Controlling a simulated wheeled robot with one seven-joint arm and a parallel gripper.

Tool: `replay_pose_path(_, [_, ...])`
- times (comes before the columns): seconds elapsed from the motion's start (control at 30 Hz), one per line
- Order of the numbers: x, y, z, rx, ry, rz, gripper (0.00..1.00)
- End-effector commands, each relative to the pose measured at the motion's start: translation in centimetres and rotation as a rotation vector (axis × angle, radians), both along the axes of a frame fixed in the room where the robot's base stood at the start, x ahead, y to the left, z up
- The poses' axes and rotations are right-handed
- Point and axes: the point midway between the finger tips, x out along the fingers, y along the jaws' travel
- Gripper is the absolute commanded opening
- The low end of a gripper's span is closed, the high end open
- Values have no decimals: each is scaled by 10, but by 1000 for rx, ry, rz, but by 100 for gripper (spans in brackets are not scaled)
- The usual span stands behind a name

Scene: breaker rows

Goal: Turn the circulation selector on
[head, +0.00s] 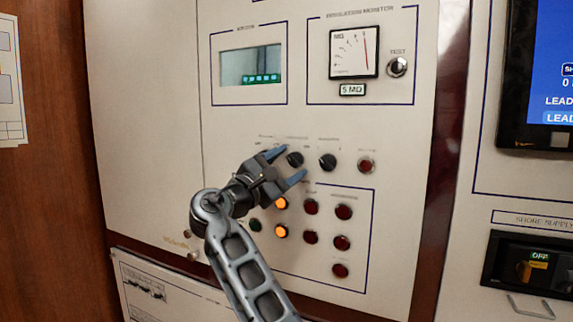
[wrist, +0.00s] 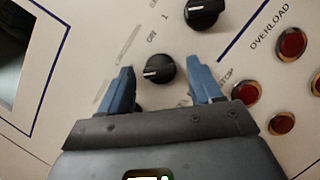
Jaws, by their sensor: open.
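A black rotary knob (head: 294,159) sits in the row under the meters in the head view. It also shows in the wrist view (wrist: 160,68), with a white pointer line toward the picture's left. Its label is too blurred to read surely, so I cannot confirm that it is the circulation selector. My gripper (head: 284,167) is open, its two blue fingers on either side of this knob. In the wrist view the knob shows between the fingertips (wrist: 162,80), with gaps on both sides. I see no clear contact.
A second black knob (head: 328,162) is close to the right, then a red button (head: 367,165). Below are red lamps (head: 311,206) and lit orange lamps (head: 281,203). A dial meter (head: 354,52) and a green display (head: 252,66) are above.

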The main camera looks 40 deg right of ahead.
Motion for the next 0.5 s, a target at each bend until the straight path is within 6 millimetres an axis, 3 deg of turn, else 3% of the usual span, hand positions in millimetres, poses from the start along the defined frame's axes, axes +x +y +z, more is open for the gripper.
replay_pose_path(0.13, [0,0,0,0,0,0,64])
replay_pose_path(0.5, [0,1,0,0,0,0,29])
